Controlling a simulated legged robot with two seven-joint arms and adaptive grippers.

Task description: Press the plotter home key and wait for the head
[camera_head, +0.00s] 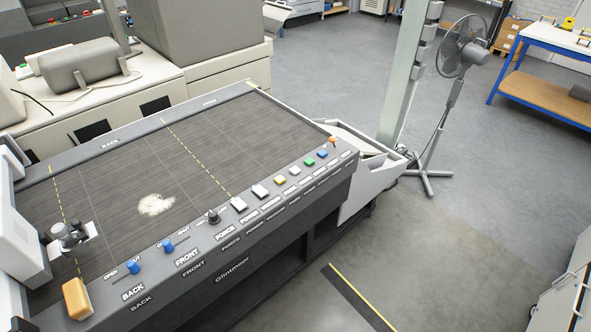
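The plotter is a grey flatbed (110,190) with a dark gridded surface, angled across the left half of the head view. Its head (70,235) is at the left end of the bed, on a white carriage (20,230). Along the sloping front panel is a row of keys: white keys (239,204) and (260,191), a yellow key (280,180), a pale key (295,171), a green key (309,161), a blue key (322,154) and an orange one (332,140) at the far right end. Their labels are too small to read, so I cannot tell which is home. Neither gripper shows.
Blue knobs (134,268) and a dark lever (213,216) stand on the front panel. An orange block (77,298) sits at its left end. A pale patch (156,205) lies on the bed. A post (408,75) and fan (463,45) stand beyond; floor in front is clear.

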